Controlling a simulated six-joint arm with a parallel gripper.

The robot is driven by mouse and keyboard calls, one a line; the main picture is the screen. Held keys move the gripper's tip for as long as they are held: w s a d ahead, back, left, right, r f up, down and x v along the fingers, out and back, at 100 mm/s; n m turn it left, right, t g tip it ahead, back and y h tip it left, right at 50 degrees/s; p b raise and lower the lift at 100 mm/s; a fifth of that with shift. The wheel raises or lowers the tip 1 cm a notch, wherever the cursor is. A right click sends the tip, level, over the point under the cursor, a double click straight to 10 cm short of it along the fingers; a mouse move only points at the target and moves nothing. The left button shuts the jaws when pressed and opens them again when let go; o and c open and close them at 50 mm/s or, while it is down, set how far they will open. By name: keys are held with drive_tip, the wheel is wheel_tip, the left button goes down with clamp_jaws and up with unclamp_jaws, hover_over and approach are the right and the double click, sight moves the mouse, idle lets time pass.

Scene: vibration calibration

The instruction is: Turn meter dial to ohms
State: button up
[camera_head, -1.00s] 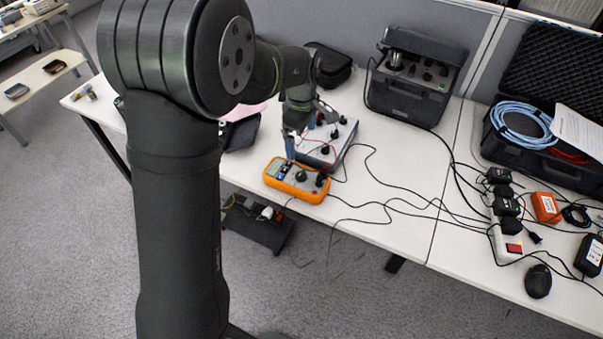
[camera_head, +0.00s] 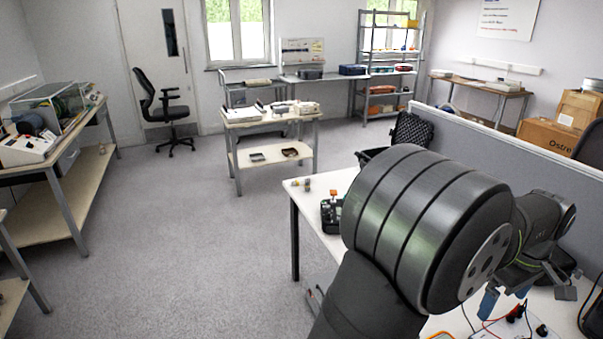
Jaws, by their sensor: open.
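Only a sliver of the orange meter (camera_head: 440,336) shows at the bottom edge of the head view. Its dial and display are out of the picture, so the dial's setting cannot be seen. My gripper (camera_head: 505,298) is at the lower right, with two blue fingertips apart and nothing seen between them. It is above the bench, up and to the right of the meter sliver, close to a light panel with black knobs (camera_head: 515,312) and a red lead. My dark arm covers much of the lower right.
The white bench (camera_head: 315,212) carries a small black device with an orange top (camera_head: 331,212) on its left. A grey partition (camera_head: 500,158) runs behind the arm. A low trolley (camera_head: 270,158) and a chair (camera_head: 163,110) stand across open grey floor.

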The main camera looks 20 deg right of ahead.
wheel_tip(320, 180, down, 7)
drive_tip(key=shift+w+f+m, duration=0.1)
drive_tip(key=shift+f+m, duration=0.1)
drive_tip(key=shift+m, duration=0.8)
drive_tip(key=c, duration=0.9)
wheel_tip(320, 180, down, 17)
drive_tip(key=c, duration=1)
